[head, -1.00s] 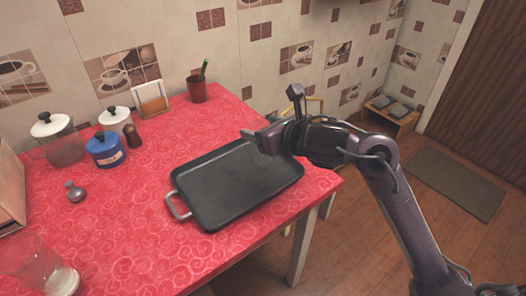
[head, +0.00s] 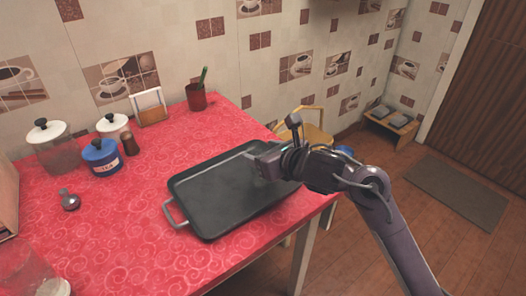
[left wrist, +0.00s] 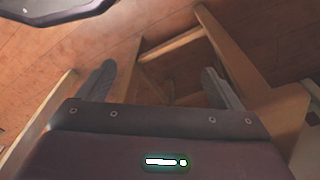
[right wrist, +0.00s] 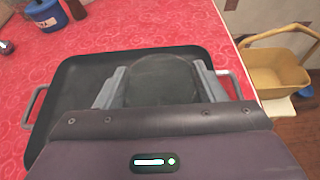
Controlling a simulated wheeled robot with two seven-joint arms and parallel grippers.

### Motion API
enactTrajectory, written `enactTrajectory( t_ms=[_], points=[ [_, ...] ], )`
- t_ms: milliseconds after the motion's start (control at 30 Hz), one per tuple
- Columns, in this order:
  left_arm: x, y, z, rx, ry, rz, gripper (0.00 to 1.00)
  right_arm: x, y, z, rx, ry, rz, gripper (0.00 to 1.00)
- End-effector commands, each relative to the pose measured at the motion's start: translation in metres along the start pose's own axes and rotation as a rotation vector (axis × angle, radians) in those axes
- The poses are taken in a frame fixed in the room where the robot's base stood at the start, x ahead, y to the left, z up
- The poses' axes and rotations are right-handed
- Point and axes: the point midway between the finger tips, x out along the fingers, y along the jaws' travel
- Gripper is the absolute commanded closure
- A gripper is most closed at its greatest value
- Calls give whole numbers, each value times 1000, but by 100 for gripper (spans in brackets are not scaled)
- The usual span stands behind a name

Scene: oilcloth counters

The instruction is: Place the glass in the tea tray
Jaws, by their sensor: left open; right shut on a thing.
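The tea tray is a dark rectangular tray (head: 215,200) with metal handles, lying on the red table. It also shows in the right wrist view (right wrist: 65,85). My right gripper (head: 260,168) is over the right half of the tray. It is shut on a see-through round glass (right wrist: 162,80), whose circular outline shows between the fingers in the right wrist view. The tray shows through the glass. Whether the glass touches the tray I cannot tell. My left gripper (left wrist: 160,88) is open and empty, above the floor and wooden furniture; it is outside the head view.
Jars (head: 58,148), a blue pot (head: 102,158), a brown shaker (head: 130,140) and a small metal item (head: 70,200) stand to the left. A clear vessel (head: 22,268) stands front left.

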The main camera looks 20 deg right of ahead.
Motion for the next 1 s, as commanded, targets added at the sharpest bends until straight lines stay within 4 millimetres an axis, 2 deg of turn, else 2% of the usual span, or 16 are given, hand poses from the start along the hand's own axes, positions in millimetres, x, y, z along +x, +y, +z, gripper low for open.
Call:
enactTrajectory(
  t_ms=[167, 200, 333, 700, 767, 1000],
  points=[
    [-3, 1, 0, 2, -4, 1, 13, 0, 0, -1, -1, -2, 0, 80],
    [-5, 1, 0, 2, -6, 2, 13, 0, 0, -1, -1, -1, 0, 31],
    [-6, 1, 0, 2, -4, 2, 13, 0, 0, -1, 0, 0, 0, 15],
    [-6, 1, -1, 2, 3, 2, 13, 0, 0, 1, 1, 0, 0, 15],
    [3, -1, 1, -1, 2, -2, 13, -1, 0, 3, 1, -1, 0, 15],
    [27, -6, 11, -12, 7, -9, 13, -53, -1, 2, -7, 1, -3, 15]
  ],
)
